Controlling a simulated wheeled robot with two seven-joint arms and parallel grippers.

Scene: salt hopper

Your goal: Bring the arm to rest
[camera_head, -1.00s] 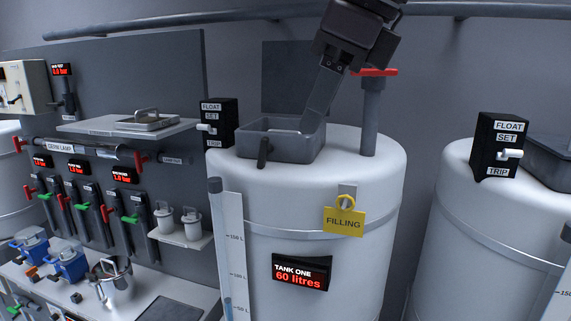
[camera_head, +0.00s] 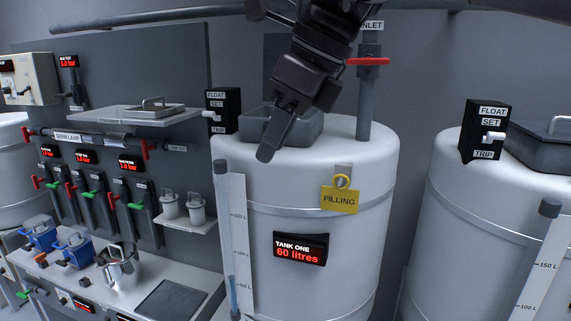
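My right gripper (camera_head: 275,140) hangs down from the top of the view, in front of the grey open hopper (camera_head: 306,128) on tank one (camera_head: 310,185). Its fingers overlap the hopper's front in the picture; I cannot tell whether they touch it. The fingers line up from this side, so their opening does not show, and I see nothing held. My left gripper is not in view. Tank one's display (camera_head: 300,249) reads 60 litres, and a yellow FILLING tag (camera_head: 340,200) hangs on its front.
A red-handled inlet valve (camera_head: 367,61) stands behind the hopper. Float switch boxes stand beside tank one (camera_head: 222,112) and on the right tank (camera_head: 483,130). Left are a shelf with a lidded tray (camera_head: 152,106), several valves, and a bench with a metal jug (camera_head: 118,264).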

